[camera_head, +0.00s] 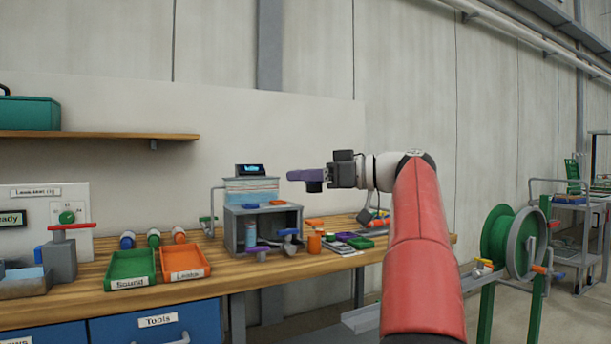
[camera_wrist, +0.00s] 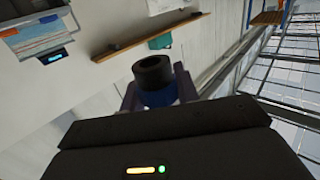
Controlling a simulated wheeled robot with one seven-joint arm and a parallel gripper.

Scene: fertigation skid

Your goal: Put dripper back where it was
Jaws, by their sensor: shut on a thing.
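My gripper (camera_head: 303,178) is raised in the air above the bench, in front of the pale back panel, and points left. In the wrist view its fingers (camera_wrist: 158,95) are shut on a short round dripper with a black ring-shaped top (camera_wrist: 153,70) and a blue body. The fingers hide part of its sides. Other small drippers stand at the back of the bench: blue (camera_head: 127,240), green (camera_head: 153,237) and orange (camera_head: 179,235).
A green tray marked "Sound" (camera_head: 130,283) and an orange tray marked "Leaks" (camera_head: 186,277) sit side by side. A grey test rig with a water tank (camera_head: 252,190) stands right of them. Several coloured parts lie around it. A shelf (camera_head: 90,135) hangs upper left.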

